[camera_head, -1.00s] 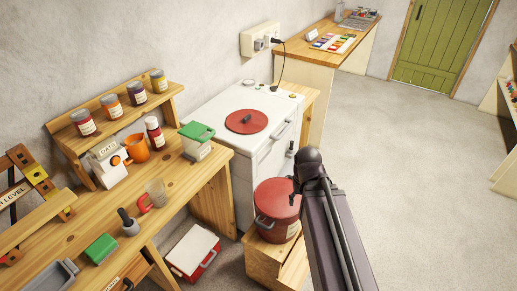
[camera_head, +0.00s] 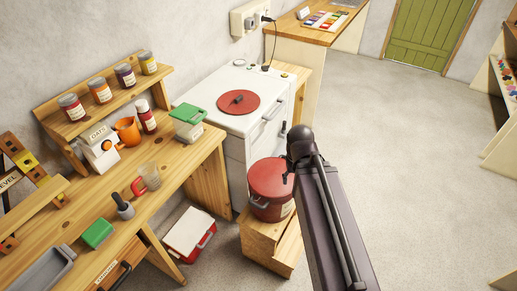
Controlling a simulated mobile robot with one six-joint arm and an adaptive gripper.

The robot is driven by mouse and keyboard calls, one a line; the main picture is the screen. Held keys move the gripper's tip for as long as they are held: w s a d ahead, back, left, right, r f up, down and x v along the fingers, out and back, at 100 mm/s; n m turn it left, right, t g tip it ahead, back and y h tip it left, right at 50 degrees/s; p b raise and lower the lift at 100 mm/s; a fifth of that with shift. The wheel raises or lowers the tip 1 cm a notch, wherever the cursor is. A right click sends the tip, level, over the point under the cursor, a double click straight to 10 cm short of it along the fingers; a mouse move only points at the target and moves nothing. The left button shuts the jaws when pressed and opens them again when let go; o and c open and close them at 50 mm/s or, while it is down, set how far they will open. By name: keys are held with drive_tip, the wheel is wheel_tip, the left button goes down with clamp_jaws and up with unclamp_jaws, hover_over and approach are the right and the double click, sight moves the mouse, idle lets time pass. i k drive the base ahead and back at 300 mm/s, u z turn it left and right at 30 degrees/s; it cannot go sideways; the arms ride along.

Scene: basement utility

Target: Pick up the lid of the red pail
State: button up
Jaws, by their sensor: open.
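The red pail (camera_head: 270,205) stands upright on a light wooden step, with a grey handle and a pale label on its side. Its top (camera_head: 268,176) looks red, but I cannot tell a separate lid from the rim. A round red disc with a dark handle (camera_head: 239,103) lies flat on the white appliance behind the pail. My gripper (camera_head: 287,178) is mostly hidden behind my dark arm. Only a small dark tip shows, over the pail's right top edge. I see nothing held, and contact with the pail cannot be told.
The white appliance (camera_head: 240,140) stands behind the wooden step (camera_head: 258,241). A workbench (camera_head: 178,182) on the left carries a green-lidded box, mugs and a jar shelf. A red-and-white cool box (camera_head: 190,232) sits on the floor below. The floor (camera_head: 410,160) to the right is clear.

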sight(238, 101)
drive_tip(key=z, duration=4.4)
drive_tip(key=i, duration=0.1)
drive_tip(key=u, duration=2.9)
drive_tip(key=i, duration=2.4)
drive_tip(key=z, duration=0.05)
